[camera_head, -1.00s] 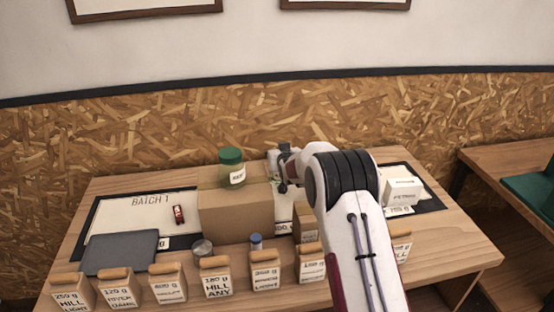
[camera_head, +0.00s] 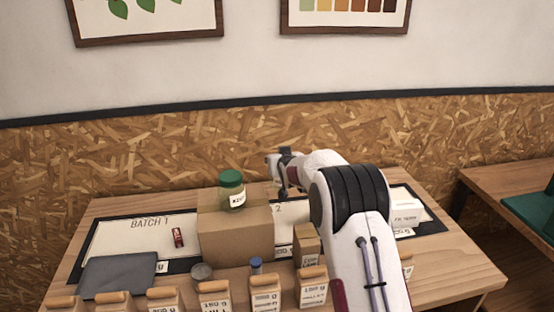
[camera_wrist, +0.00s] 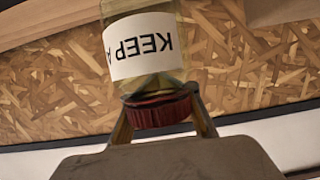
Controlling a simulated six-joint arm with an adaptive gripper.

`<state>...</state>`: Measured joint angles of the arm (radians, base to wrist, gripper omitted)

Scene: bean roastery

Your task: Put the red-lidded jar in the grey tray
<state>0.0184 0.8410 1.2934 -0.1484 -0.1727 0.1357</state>
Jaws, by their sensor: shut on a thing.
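The red-lidded jar (camera_wrist: 142,45) is clear glass with a white label reading "KEEP". In the wrist view the fingers of my gripper (camera_wrist: 158,97) close around it at its red lid (camera_wrist: 158,109). In the head view my gripper (camera_head: 278,162) is raised behind and to the right of the cardboard box, and the jar cannot be made out clearly. The grey tray (camera_head: 118,275) lies at the table's front left, flat and dark grey, with nothing visible on it.
A cardboard box (camera_head: 236,238) stands mid-table, with a green-lidded jar (camera_head: 231,190) on top, between my gripper and the tray. Several labelled bags (camera_head: 215,298) line the front edge. A white box (camera_head: 405,213) stands right.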

